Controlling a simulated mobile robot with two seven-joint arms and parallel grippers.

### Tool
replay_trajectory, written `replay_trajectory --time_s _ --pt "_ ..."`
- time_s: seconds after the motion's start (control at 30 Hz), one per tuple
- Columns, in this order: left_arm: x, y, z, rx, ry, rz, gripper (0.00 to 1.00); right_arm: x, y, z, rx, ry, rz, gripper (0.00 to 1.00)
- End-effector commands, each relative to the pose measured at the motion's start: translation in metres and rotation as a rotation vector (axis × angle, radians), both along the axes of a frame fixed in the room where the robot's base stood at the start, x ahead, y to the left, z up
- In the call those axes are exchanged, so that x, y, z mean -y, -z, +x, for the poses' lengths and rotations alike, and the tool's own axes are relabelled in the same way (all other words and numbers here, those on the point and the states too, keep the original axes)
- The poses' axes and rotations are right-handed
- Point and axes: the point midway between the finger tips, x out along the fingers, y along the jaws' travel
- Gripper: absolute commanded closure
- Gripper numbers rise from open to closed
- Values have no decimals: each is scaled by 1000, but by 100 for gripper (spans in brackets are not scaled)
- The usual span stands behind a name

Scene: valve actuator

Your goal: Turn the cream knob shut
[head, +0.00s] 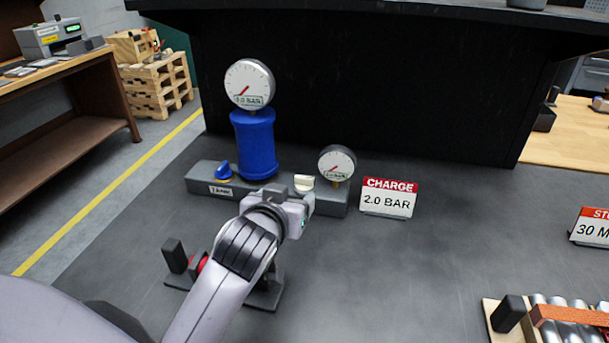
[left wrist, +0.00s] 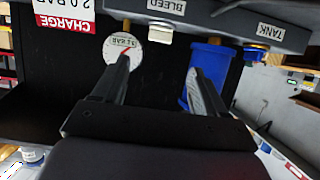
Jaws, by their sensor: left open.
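The cream knob (head: 304,183) sits on the grey manifold block (head: 205,187), at the foot of the small gauge (head: 337,163). In the left wrist view, which is turned upside down, the cream knob (left wrist: 161,32) shows by the BLEED label. My left gripper (head: 303,203) is just in front of the cream knob in the head view. In the left wrist view its two fingers (left wrist: 159,68) are spread with nothing between them, and the knob lies beyond the tips, apart from them. My right gripper is not in view.
A blue knob (head: 223,171) and a blue tank (head: 254,145) with a large gauge (head: 249,84) stand left on the block. A CHARGE 2.0 BAR sign (head: 388,198) stands to the right. My left arm partly hides a dark fixture (head: 265,292).

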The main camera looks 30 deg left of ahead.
Motion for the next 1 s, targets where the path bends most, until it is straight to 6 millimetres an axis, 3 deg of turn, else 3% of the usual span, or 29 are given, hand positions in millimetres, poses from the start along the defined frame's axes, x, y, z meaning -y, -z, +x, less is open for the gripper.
replay_trajectory --time_s 0.7,1.0 --pt "-23 36 85 0 -1 1 28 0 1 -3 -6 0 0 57" --pt "-27 44 104 1 0 0 28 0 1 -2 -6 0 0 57"
